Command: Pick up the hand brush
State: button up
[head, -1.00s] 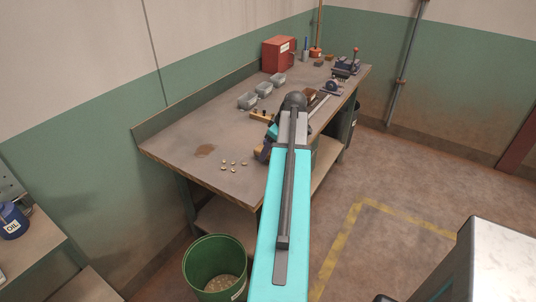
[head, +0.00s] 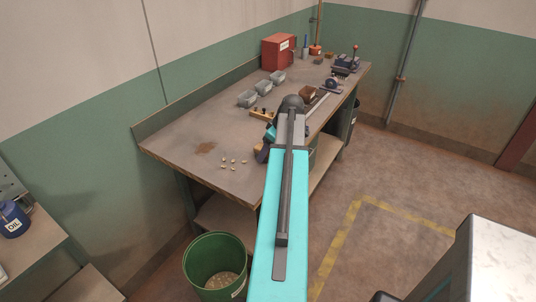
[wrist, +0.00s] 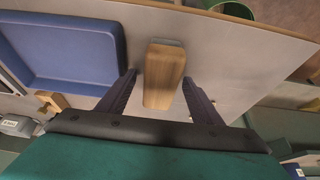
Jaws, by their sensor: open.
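A wooden piece, which looks like the hand brush (wrist: 165,78), lies between the fingers of my gripper (wrist: 159,79) in the wrist view. It has a pale wood body and a grey strip at its far end. Both fingers are spread, one on each side, with a gap to the wood. I cannot tell how far the fingertips are above it. In the head view my gripper (head: 263,152) is low over the workbench (head: 185,145), mostly hidden behind my own arm. The brush is largely hidden there too.
A blue tray (wrist: 62,84) is close left of the gripper in the wrist view. Several small nuts (head: 233,162) lie at the bench's near end. Grey bins (head: 247,98) and a red box (head: 278,50) stand farther back. A green bucket (head: 215,240) is on the floor.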

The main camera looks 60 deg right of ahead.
jog(key=shift+f, duration=0.3)
dwell(0.4)
jog(key=c, duration=1.2)
jog(key=shift+r, duration=0.15)
jog(key=shift+c, duration=0.2)
jog(key=shift+r+b, duration=0.85)
jog(key=shift+r, duration=1.05)
jog(key=s+d+r+b, duration=0.1)
jog(key=s+d+b, duration=0.2)
jog(key=s, duration=1.1)
jog(key=d, duration=0.3)
jog(key=shift+s+d+r+b, duration=0.25)
jog(key=shift+d+b, duration=0.1)
jog(key=shift+b, duration=0.05)
